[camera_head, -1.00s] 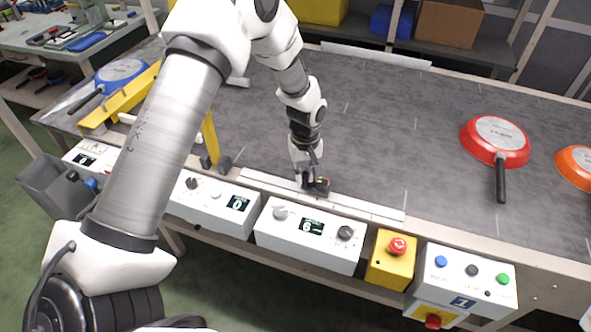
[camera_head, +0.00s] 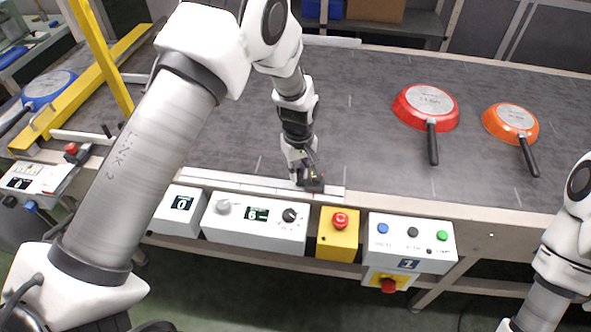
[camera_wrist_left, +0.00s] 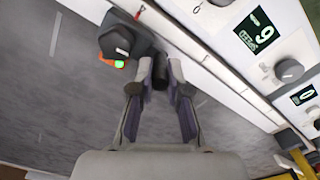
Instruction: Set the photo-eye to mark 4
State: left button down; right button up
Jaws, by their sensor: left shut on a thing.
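The photo-eye (camera_head: 313,184) is a small dark block on the pale rail (camera_head: 225,182) along the conveyor's front edge, close to the rail's right end. In the left wrist view it is a dark housing (camera_wrist_left: 122,42) with a lit green spot and an orange-red part. My left gripper (camera_head: 302,168) is shut on the photo-eye, and its fingers (camera_wrist_left: 160,82) close around a dark round piece beside the housing. The mark numbers on the rail cannot be read. My right arm shows at the right edge, but its gripper is out of view.
Below the rail are a white control box (camera_head: 254,227) with a display and knobs, a yellow emergency-stop box (camera_head: 338,234) and a button box (camera_head: 411,243). Red (camera_head: 426,107) and orange (camera_head: 511,122) pans lie on the belt at right. A yellow frame (camera_head: 85,85) stands at left.

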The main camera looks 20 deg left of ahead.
pick_arm(q)
jog(key=c, duration=1.1)
grip_release()
jog(key=shift+c, duration=0.2)
notch_tip(320, 180, up, 12)
